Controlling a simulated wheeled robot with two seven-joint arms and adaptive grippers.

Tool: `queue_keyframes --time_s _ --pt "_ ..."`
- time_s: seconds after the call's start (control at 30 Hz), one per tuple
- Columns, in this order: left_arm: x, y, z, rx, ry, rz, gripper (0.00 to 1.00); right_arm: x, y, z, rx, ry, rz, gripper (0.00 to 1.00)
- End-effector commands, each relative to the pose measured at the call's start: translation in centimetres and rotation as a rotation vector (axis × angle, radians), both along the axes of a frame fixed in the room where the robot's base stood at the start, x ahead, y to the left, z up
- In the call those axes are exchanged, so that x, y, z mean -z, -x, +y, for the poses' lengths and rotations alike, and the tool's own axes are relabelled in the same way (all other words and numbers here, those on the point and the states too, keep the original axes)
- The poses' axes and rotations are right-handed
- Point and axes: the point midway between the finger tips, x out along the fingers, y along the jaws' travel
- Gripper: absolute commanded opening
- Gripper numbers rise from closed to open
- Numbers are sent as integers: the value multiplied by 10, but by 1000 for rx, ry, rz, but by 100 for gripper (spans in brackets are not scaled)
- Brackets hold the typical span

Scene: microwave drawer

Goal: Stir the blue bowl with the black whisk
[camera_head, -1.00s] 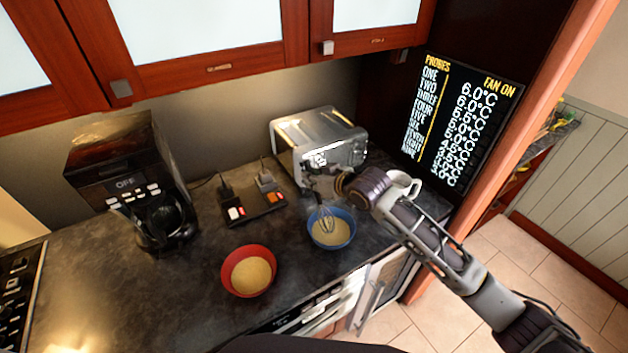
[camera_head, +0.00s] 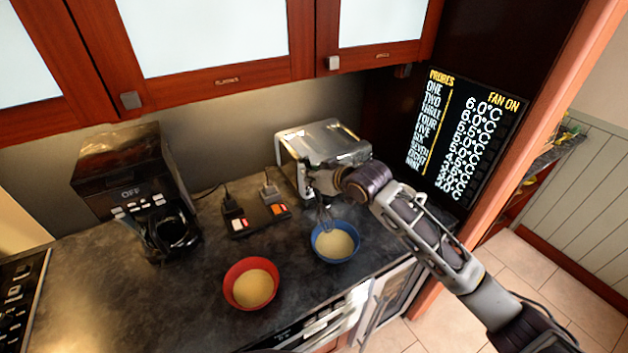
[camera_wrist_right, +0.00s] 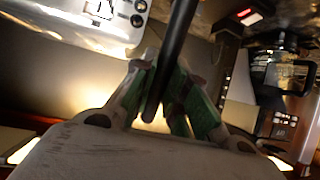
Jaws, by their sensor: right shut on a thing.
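The blue bowl (camera_head: 335,243) stands on the dark counter and holds a pale yellow mixture. The whisk (camera_head: 324,217) has its wire head over the far left rim of the blue bowl; I cannot tell whether its tip touches the mixture. My right gripper (camera_head: 323,182) is above the far side of the bowl, in front of the toaster. In the right wrist view, my right gripper (camera_wrist_right: 165,95) is shut on the whisk's black handle (camera_wrist_right: 175,58) between green-padded fingers. My left gripper is not in view.
A red bowl (camera_head: 251,283) with similar mixture stands left of the blue bowl. A silver toaster (camera_head: 322,143) is close behind my gripper. A switch panel (camera_head: 256,219) and coffee maker (camera_head: 138,190) stand to the left. The front left counter is clear.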

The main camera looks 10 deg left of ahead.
Motion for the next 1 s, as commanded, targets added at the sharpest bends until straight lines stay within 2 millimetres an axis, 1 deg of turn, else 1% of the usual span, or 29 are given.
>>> queue_keyframes --time_s 0.1,0.37,1.0 --pt "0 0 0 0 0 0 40 -6 -2 2 0 0 -1 0" --pt "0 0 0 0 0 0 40 -14 -6 5 1 0 0 0" --pt "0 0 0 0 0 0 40 -15 -6 6 0 0 0 0"
